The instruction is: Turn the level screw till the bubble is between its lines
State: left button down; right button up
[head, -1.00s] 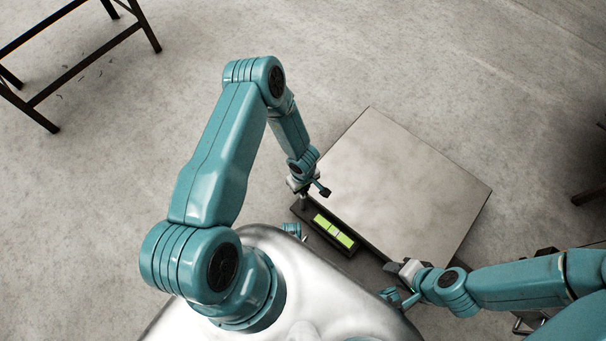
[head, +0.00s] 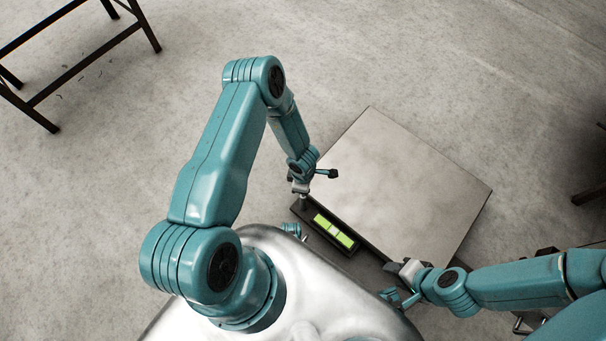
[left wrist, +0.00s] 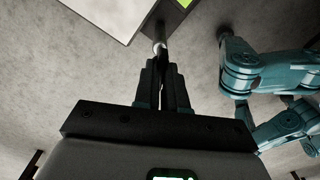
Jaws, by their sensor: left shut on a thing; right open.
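The level (head: 334,231) is a bright green vial with thin lines, set in a dark bar along the near-left edge of a flat grey plate. The screw (left wrist: 159,46) shows in the left wrist view as a small pale round top at the bar's end, right at my fingertips. My left gripper (head: 302,200) points down at the bar's left end and is shut on the screw; its fingers (left wrist: 162,65) hide most of it. My right gripper (head: 404,268) is open and empty near the bar's other end.
The grey plate (head: 410,175) has a bare top and lies right of the left wrist. A dark metal frame (head: 75,80) stands far off at the upper left. The concrete floor around the plate is mostly clear.

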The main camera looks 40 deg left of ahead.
dwell(0.3)
pick_arm(q)
jog(key=shift+a, duration=0.1)
jog(key=c, duration=1.2)
grip_release()
notch_tip(320, 180, up, 16)
jog(key=p, duration=0.6)
jog(key=shift+r, duration=0.2)
